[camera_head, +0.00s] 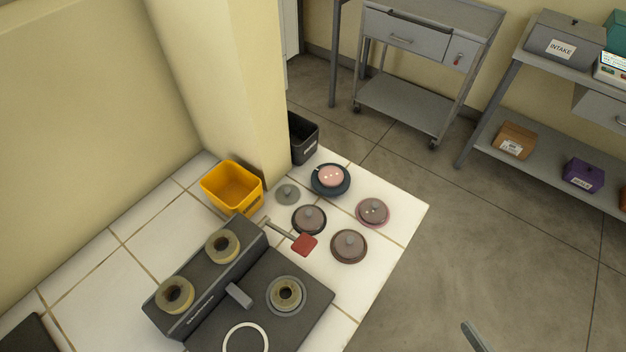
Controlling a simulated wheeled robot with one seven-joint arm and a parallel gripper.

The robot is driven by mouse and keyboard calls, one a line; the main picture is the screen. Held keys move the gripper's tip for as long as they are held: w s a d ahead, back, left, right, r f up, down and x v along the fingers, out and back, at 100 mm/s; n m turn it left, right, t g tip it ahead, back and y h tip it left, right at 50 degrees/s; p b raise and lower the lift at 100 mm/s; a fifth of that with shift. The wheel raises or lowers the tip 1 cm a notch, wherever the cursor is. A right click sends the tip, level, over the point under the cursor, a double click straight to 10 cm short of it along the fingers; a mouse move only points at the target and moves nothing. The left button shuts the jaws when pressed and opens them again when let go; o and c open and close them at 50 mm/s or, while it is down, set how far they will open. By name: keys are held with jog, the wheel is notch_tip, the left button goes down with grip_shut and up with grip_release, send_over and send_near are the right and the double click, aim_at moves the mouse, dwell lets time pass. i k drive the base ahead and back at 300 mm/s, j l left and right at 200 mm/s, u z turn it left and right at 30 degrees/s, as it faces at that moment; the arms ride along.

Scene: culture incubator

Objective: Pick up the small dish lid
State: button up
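A small grey round lid (288,194) with a knob lies alone on the white tiled counter, right of the yellow bin. It seems to be the small dish lid. Near it stand an uncovered dark blue dish (331,180) with pink contents and white spots, a dark-rimmed dish (309,219) with a knobbed lid on it, a brown dish (348,246) with a knobbed lid, and a mauve dish (373,212) with pale spots. A grey sliver (475,337) at the bottom edge, over the floor, may be part of my gripper. Its opening is not visible, and it is far from the lid.
A yellow bin (232,188) and a wall pillar stand behind the lid. A red-ended tool (304,244) lies beside the dishes. A dark burner-like unit (245,295) with rings fills the front. The floor at right is clear.

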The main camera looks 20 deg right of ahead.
aim_at(287, 194)
jog(key=i+l+u, duration=0.25)
jog(key=l, duration=0.4)
jog(key=l+u, duration=0.2)
jog(key=l, duration=0.5)
jog(key=i+l+u, duration=0.1)
jog(key=l+u, duration=0.15)
jog(key=l, duration=0.45)
jog(key=l+u, duration=0.15)
jog(key=l, duration=0.25)
jog(key=k+l+u, duration=0.15)
jog(key=l, duration=0.25)
jog(key=k+l+u, duration=0.15)
jog(key=l, duration=0.2)
jog(key=k+l+u, duration=0.1)
jog(key=l, duration=0.3)
